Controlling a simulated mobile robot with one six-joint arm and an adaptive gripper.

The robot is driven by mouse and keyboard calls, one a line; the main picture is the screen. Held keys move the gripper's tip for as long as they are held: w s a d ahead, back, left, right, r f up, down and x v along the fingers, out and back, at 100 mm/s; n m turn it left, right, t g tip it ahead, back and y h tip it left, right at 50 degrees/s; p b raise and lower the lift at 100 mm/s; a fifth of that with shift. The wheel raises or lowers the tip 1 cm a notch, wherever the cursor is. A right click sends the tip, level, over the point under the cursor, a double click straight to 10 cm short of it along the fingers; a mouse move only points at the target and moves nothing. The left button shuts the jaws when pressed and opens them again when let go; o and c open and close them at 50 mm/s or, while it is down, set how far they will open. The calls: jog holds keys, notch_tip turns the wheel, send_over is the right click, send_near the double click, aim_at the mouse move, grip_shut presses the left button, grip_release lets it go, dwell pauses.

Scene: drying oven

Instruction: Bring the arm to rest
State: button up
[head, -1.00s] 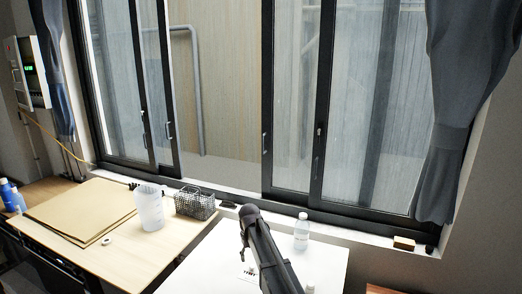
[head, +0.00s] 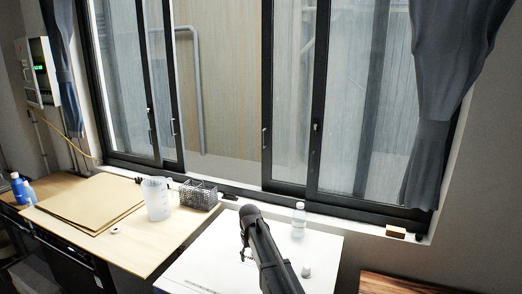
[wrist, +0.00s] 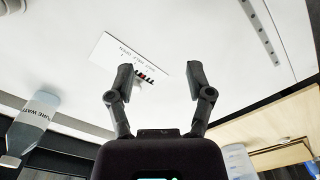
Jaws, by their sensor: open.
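My gripper (wrist: 160,78) is open and empty in the wrist view, its two dark fingers spread apart over a white tabletop (wrist: 200,20). The fingers are not clearly seen there.
A clear bottle (head: 299,220) and a small white item (head: 306,271) stand right of my arm. A translucent beaker (head: 157,198), a wire basket (head: 198,195) and brown sheets (head: 90,203) are on the wooden table to the left. A window (head: 290,100) rises behind.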

jog(key=s+d+f+b, duration=0.1)
jog(key=s+d, duration=0.2)
jog(key=s+d+f+m+b, duration=0.1)
jog(key=s+d+f+b, duration=0.1)
jog(key=s+d, duration=0.2)
jog(key=s+d+f+m+b, duration=0.1)
jog(key=s+d, duration=0.2)
jog(key=s, duration=0.1)
jog(key=shift+s+d+f+b, duration=0.2)
jog(key=shift+d+f+b, duration=0.2)
jog(key=s+d+f+m+b, duration=0.1)
jog(key=s+d, duration=0.2)
jog(key=s, duration=0.2)
jog(key=s+d+f+b, duration=0.2)
jog(key=s+d, duration=0.1)
jog(key=s, duration=0.2)
jog(key=s+d+f+m+b, duration=0.1)
jog(key=s+d+f+b, duration=0.1)
jog(key=s+d, duration=0.2)
jog(key=shift+s+f+m, duration=0.1)
jog(key=shift+s+m, duration=0.2)
jog(key=shift+s, duration=0.15)
jog(key=shift+s+d, duration=0.2)
